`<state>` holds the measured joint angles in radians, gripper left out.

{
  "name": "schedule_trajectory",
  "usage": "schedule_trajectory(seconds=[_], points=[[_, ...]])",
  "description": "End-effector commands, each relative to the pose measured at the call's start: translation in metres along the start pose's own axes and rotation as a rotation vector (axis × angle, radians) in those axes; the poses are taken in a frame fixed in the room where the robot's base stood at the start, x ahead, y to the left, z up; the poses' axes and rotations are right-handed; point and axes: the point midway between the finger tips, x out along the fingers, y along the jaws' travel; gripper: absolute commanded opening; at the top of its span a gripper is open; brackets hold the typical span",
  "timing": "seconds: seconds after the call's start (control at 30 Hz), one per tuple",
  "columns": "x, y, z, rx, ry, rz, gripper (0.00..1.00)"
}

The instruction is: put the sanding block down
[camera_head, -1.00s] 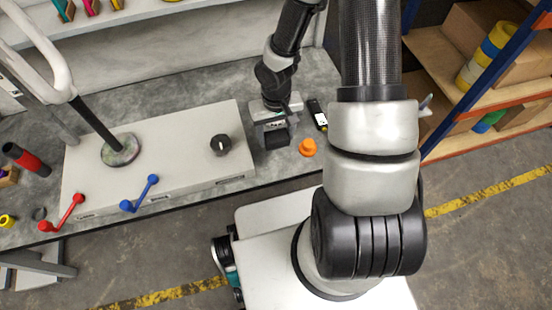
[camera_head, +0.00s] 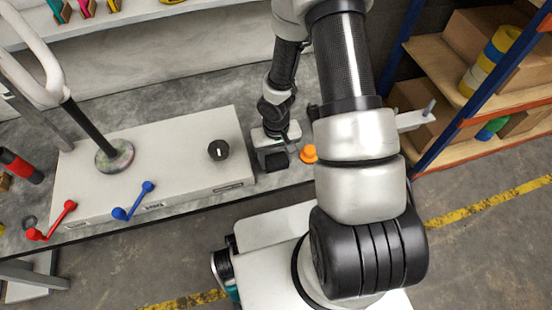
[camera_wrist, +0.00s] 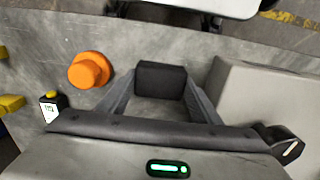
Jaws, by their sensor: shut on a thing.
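The sanding block is a dark, nearly black block (camera_wrist: 160,80), seen between my gripper's fingertips in the wrist view. It also shows in the head view as a dark square (camera_head: 277,160), just right of the white box's front corner. My gripper (camera_head: 271,146) points down over the grey bench, with a finger on each side of the block, shut on it. I cannot tell whether the block's underside touches the bench.
An orange knob-like piece (camera_head: 309,153) stands close to the right of my gripper. The white box (camera_head: 150,165) with a black dial (camera_head: 218,150) and red and blue levers stands to the left. The bench's front edge is close. Shelving (camera_head: 480,100) stands at the right.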

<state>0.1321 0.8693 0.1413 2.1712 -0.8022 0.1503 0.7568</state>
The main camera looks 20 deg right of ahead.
Motion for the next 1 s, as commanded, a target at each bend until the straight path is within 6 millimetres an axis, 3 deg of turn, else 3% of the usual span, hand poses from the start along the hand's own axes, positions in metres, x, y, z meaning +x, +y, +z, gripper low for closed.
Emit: schedule_trajectory(seconds=[0.13,0.17,0.27,0.67,1.0], points=[[0.002,0.0,0.0,0.0,0.0,0.0,0.4],[0.001,0.0,0.0,-0.001,0.0,0.0,0.62],[0.001,0.0,0.0,-0.001,0.0,0.0,0.77],[0.004,0.0,0.001,-0.002,-0.002,0.0,0.77],[-0.074,-0.002,0.001,0.001,0.003,0.0,0.77]])
